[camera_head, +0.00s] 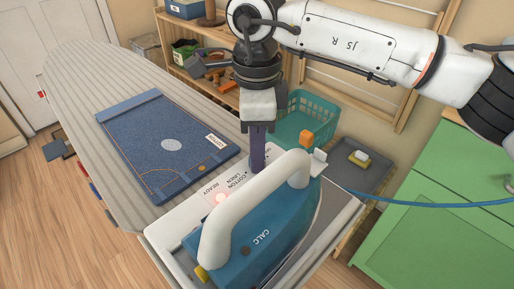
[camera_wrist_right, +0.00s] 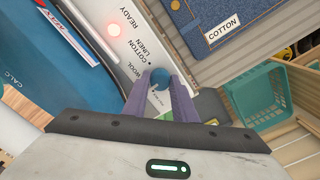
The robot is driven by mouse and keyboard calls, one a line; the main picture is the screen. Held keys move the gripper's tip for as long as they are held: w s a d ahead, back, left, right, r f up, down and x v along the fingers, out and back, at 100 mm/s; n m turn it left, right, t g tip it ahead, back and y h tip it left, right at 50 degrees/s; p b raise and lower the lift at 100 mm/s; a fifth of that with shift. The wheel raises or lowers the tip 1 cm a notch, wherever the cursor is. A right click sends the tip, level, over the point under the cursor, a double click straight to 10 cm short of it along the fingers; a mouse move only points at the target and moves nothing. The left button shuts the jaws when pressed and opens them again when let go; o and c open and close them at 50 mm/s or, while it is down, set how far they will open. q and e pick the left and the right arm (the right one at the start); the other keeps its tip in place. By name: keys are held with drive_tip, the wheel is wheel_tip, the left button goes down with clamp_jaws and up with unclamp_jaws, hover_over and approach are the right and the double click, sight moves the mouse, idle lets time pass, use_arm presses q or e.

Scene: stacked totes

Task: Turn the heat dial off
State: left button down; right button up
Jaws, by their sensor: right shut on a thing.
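A steam iron station with a blue body (camera_head: 262,240) and white handle (camera_head: 245,205) stands at the end of the ironing board. Its pale control panel (camera_head: 222,190) carries the words READY, COTTON, LINEN and WOOL, with a red light (camera_head: 221,198) lit. In the wrist view the blue round dial (camera_wrist_right: 160,78) sits between the purple fingers of my right gripper (camera_wrist_right: 162,90), which is shut on it. In the head view the same gripper (camera_head: 257,160) points down at the panel behind the handle, and the dial is hidden. My left gripper is not in view.
Folded denim (camera_head: 165,140) with a COTTON label lies on the striped ironing board (camera_head: 85,75). A teal basket (camera_head: 318,112) and a grey tray (camera_head: 372,172) stand behind the iron. A blue hose (camera_head: 430,205) runs right, past a green cabinet (camera_head: 430,225).

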drive_tip(key=n, duration=0.4)
drive_tip(key=shift+n, duration=0.3)
drive_tip(key=n, duration=0.4)
drive_tip(key=shift+n, duration=0.3)
drive_tip(key=n, duration=0.4)
drive_tip(key=shift+n, duration=0.3)
drive_tip(key=shift+n+p, duration=0.35)
drive_tip(key=shift+n, duration=1.55)
drive_tip(key=o, duration=1.1)
drive_tip(key=shift+c, duration=0.2)
wheel_tip(320, 180, up, 10)
drive_tip(key=p, duration=0.1)
drive_tip(key=shift+r, duration=0.2)
